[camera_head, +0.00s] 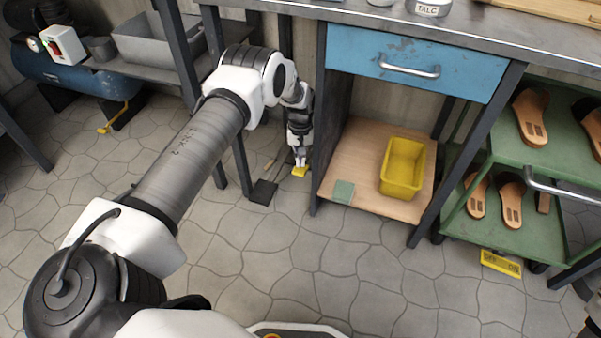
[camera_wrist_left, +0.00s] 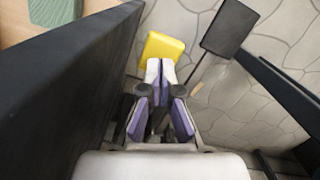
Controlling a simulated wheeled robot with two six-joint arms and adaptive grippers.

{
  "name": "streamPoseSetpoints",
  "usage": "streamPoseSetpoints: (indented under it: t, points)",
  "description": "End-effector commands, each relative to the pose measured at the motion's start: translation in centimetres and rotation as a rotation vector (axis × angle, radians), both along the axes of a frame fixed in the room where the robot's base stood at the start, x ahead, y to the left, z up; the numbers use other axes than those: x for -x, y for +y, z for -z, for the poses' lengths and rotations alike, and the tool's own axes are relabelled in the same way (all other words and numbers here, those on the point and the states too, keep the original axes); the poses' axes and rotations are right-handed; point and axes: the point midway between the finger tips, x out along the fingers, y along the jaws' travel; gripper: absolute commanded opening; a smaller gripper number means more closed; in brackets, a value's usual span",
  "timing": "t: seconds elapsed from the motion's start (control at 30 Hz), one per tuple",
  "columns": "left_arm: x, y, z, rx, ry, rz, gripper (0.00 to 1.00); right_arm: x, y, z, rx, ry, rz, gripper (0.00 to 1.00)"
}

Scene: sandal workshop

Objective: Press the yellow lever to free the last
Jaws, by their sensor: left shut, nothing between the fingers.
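A yellow lever pad (camera_head: 299,172) shows low near the floor, just left of the workbench's shelf. It also shows in the left wrist view (camera_wrist_left: 163,46), right beyond my fingertips. My left gripper (camera_head: 300,161) points down at it, with its fingers shut and nothing between them. In the left wrist view the fingertips (camera_wrist_left: 160,64) overlap the near edge of the yellow pad; I cannot tell whether they touch it. No last can be made out. My right gripper is not in view.
A black plate on a thin rod (camera_head: 263,192) lies left of the lever. The dark bench leg (camera_head: 317,150) stands close on the right. The bench shelf holds a yellow bin (camera_head: 403,166) and a green block (camera_head: 343,192).

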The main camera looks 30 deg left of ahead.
Motion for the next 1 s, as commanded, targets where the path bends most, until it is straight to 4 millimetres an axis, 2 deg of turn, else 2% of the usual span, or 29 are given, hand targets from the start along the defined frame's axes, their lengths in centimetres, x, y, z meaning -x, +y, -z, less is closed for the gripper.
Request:
streamPoseSetpoints:
  t: [0.43,0.77,0.8,0.9,1.0]
  points:
    - [0.0,0.0,0.7,0.000,-0.001,0.000,0.00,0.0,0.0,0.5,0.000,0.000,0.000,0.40]
    - [0.0,0.0,4.6,0.000,-0.001,0.000,0.00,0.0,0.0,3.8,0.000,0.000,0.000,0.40]
    - [0.0,0.0,4.1,0.000,-0.002,0.000,0.00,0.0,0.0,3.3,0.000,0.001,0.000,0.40]
    - [0.0,0.0,4.0,0.000,-0.001,0.000,0.00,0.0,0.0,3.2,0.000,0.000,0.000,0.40]
    - [-0.4,0.2,4.3,0.001,-0.003,0.000,0.00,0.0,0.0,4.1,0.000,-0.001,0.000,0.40]
